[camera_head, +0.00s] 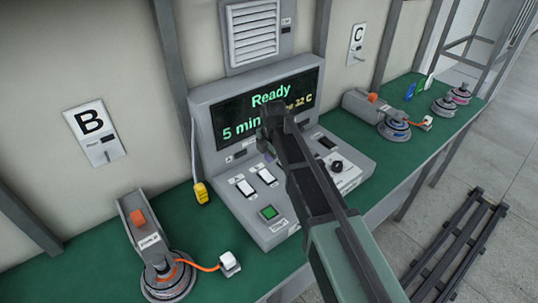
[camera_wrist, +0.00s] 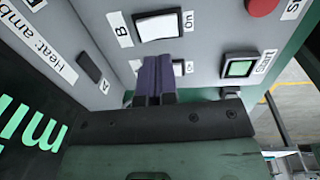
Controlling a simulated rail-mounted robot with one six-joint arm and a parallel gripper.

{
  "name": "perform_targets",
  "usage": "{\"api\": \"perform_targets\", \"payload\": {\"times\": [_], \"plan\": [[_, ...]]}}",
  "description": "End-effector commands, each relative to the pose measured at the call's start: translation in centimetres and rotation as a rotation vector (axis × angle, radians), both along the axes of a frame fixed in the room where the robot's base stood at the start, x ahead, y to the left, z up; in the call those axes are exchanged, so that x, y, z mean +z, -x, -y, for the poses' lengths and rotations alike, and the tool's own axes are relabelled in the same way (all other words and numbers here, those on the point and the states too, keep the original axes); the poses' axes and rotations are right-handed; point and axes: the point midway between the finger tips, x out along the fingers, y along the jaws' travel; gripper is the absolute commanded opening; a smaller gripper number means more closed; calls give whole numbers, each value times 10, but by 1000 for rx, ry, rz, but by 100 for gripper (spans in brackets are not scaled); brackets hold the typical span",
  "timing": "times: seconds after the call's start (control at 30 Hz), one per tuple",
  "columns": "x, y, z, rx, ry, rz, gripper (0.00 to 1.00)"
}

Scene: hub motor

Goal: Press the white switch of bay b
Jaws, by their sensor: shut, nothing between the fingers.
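The white switch marked B (camera_wrist: 158,27) is at the top of the wrist view, with an "On" label beside it. In the head view it appears to be the right one of the two visible white switches (camera_head: 267,176). My gripper (camera_wrist: 158,78) is shut and empty, its purple fingers over the console beside that switch. A gap shows between the fingers and the switch in the picture. The fingers partly hide another white switch (camera_wrist: 180,68). In the head view my arm hides part of the console (camera_head: 255,223) and most of the gripper.
A green button (camera_head: 268,213) sits at the console front, and a red button (camera_wrist: 262,6) shows in the wrist view. A black knob (camera_head: 336,166) is to the right. The bay B sign (camera_head: 93,133) hangs at left, above an orange-corded device (camera_head: 165,276).

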Motion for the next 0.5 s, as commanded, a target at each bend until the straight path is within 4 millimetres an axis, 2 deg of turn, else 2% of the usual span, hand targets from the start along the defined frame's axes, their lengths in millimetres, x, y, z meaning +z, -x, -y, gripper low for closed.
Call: {"api": "perform_targets", "payload": {"times": [0.03, 0.2, 0.3, 0.5], "plan": [[27, 2, 1, 0, 0, 0, 0], [61, 6, 4, 0, 0, 0, 0], [68, 7, 6, 0, 0, 0, 0], [66, 7, 6, 0, 0, 0, 0]]}}
